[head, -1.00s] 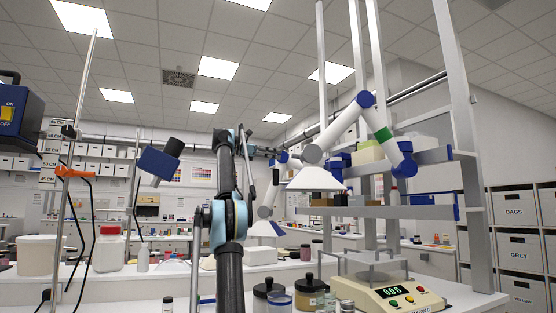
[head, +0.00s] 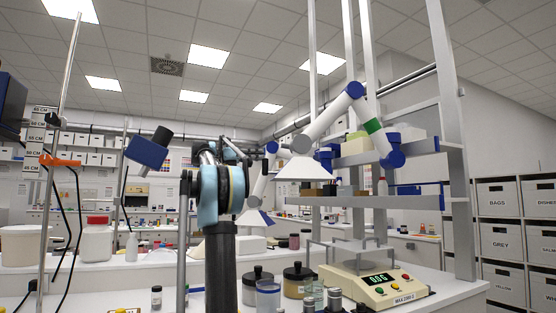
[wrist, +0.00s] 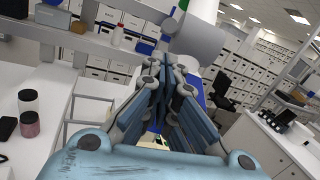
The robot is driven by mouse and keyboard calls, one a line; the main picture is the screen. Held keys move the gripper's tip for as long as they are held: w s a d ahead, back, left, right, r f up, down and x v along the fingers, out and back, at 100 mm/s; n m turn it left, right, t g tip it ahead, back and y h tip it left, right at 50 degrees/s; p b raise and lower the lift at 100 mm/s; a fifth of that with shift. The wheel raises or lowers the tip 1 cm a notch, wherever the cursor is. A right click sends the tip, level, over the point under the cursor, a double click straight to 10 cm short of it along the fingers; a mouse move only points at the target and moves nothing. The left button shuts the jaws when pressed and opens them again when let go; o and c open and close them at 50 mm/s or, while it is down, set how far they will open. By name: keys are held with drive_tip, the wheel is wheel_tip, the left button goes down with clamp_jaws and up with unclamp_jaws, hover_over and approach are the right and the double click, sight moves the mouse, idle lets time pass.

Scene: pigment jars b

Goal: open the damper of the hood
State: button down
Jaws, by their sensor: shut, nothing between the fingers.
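I cannot make out the damper's position. In the wrist view my gripper (wrist: 165,66) is shut and empty, its dark fingers together. A pale tube, perhaps part of the duct arm (wrist: 199,38), shows just beyond the fingertips; I see no clear contact. In the head view my own arm stands left of the hood and hides my gripper.
A cream balance (head: 375,285) stands on the bench below the hood, with dark-lidded jars (head: 298,280) to its left. A grey shelf rack (head: 440,160) rises behind it. A stand with an orange clamp (head: 60,160) is at left. Labelled drawers (head: 505,235) line the right.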

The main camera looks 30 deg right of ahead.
drive_tip(key=x, duration=1)
drive_tip(key=shift+s+a+f, duration=0.1)
drive_tip(key=shift+s+f, duration=0.1)
drive_tip(key=shift+f, duration=0.15)
drive_tip(key=shift+r, duration=0.15)
drive_tip(key=shift+w+a+r, duration=0.1)
drive_tip(key=shift+a, duration=0.1)
drive_tip(key=shift+d+t, duration=0.1)
drive_tip(key=shift+t, duration=0.2)
